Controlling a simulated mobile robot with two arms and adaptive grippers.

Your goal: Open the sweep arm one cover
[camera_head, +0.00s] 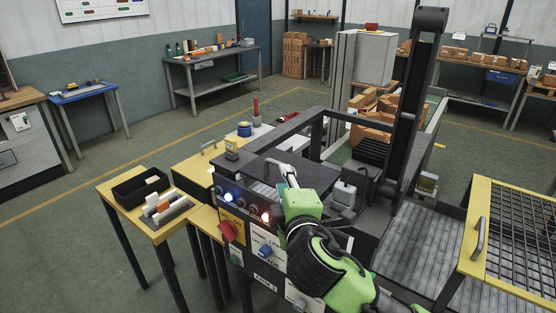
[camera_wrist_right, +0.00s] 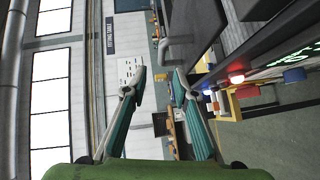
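My right gripper (camera_head: 288,174) reaches over the top of the machine's control box in the head view. Its two teal fingers show in the right wrist view (camera_wrist_right: 160,78), spread apart with nothing between them. A dark flat panel (camera_head: 258,169), which looks like the cover, lies beside the gripper. In the wrist view the dark panel (camera_wrist_right: 194,22) carries a grey bent handle (camera_wrist_right: 180,46), just past the fingertips and to their upper right. The gripper partly hides this area in the head view, and I cannot tell whether it touches the handle. My left gripper is not in view.
The control panel below has a red knob (camera_head: 228,231) and lit lamps. A tall dark post (camera_head: 412,110) stands behind right. A yellow-framed mesh guard (camera_head: 515,240) is at right. A small yellow table (camera_head: 125,205) with a black bin stands left. Open floor lies beyond.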

